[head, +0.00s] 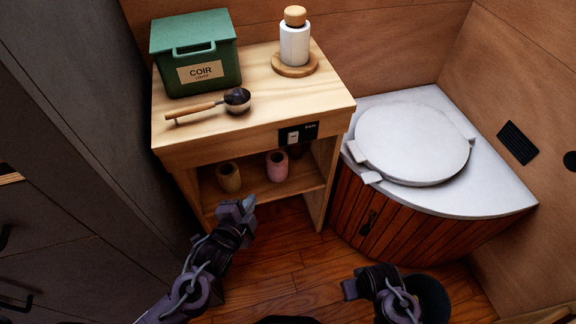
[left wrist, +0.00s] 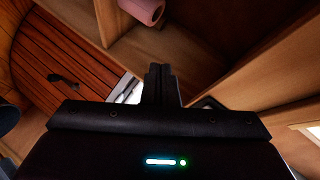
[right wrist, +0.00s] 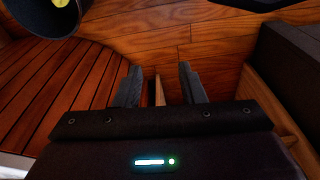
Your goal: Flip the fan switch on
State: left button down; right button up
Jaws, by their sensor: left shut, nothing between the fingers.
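The fan switch (head: 293,137) is a small pale rocker on a black plate marked FAN, set in the front edge of the wooden cabinet (head: 240,138). My left gripper (head: 249,203) is shut and empty, in front of the open shelf, below and left of the switch and apart from it. Its closed fingers (left wrist: 158,84) also show in the left wrist view, where the switch is not visible. My right gripper (head: 348,289) is low over the floor, right of the left one. The right wrist view shows its fingers (right wrist: 158,86) spread with nothing held.
A green COIR bin (head: 196,55), a scoop (head: 237,98) and a white bottle (head: 294,44) stand on the cabinet top. A white-lidded toilet (head: 412,143) is at the right.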

aim_at(298, 135)
pick_arm(q)
jog(key=s+d+r+m+t+h+b, duration=0.4)
jog(key=r+m, duration=0.4)
jog(key=r, duration=0.2)
jog(key=d+h, duration=0.1)
jog(key=d, duration=0.1)
jog(key=shift+s+d+r, duration=0.15)
jog(key=shift+d+r, duration=0.15)
pick_arm(e)
jog(key=shift+s+a+r+g, duration=0.1)
jog(key=shift+s+r+g, duration=0.2)
jog(key=shift+s+r, duration=0.1)
